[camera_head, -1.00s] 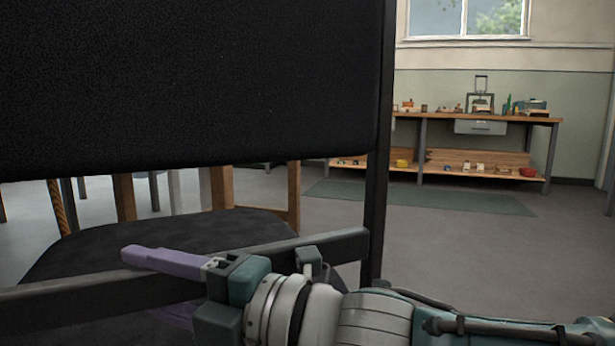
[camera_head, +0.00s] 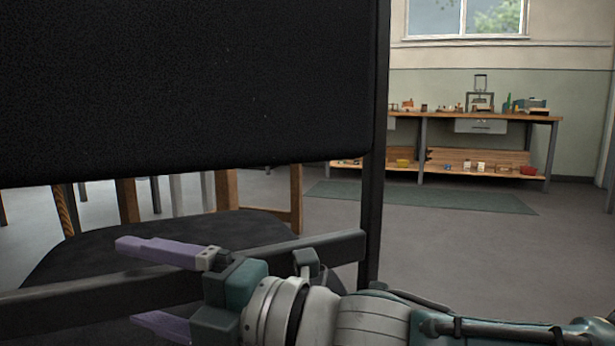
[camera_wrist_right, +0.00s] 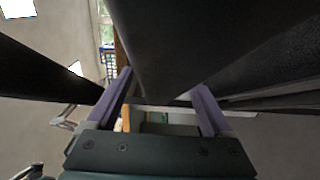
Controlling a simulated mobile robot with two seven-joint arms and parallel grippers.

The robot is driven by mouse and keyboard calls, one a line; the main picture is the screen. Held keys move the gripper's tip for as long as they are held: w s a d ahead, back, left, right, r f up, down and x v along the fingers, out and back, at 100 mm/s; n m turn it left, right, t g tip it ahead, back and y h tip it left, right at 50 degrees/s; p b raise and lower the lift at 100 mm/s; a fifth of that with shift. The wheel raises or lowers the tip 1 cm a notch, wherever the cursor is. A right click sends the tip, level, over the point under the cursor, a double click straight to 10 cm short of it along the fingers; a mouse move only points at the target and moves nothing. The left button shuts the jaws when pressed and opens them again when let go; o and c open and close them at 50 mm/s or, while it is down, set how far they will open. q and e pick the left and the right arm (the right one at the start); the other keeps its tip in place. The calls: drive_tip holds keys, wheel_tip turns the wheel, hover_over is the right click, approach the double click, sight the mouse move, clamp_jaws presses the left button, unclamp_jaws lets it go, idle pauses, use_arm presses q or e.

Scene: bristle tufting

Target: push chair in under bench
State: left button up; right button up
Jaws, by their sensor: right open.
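The black chair fills the left of the head view: its backrest (camera_head: 190,80) hides much behind it, with the dark seat (camera_head: 190,232) and a cross rail (camera_head: 110,287) below. My right gripper (camera_head: 128,282) is open at the rail, one purple finger above it and one below. In the right wrist view the open fingers (camera_wrist_right: 163,85) have a dark chair part (camera_wrist_right: 165,45) between them; contact is unclear. Wooden legs (camera_head: 228,190) stand beyond the seat; what they carry is hidden by the backrest. My left gripper is not in view.
A workbench (camera_head: 490,117) with tools and a lower shelf of small items stands against the far wall. A green mat (camera_head: 430,198) lies before it. The grey floor (camera_head: 470,260) right of the chair is clear, apart from my right arm crossing the lower edge.

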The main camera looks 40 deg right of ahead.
drive_tip(key=shift+s, duration=0.1)
drive_tip(key=shift+s+d+p, duration=0.25)
drive_tip(key=shift+p, duration=0.05)
drive_tip(key=p+v, duration=0.3)
drive_tip(key=v, duration=0.8)
drive_tip(key=shift+p, duration=0.35)
drive_tip(key=shift+d, duration=0.1)
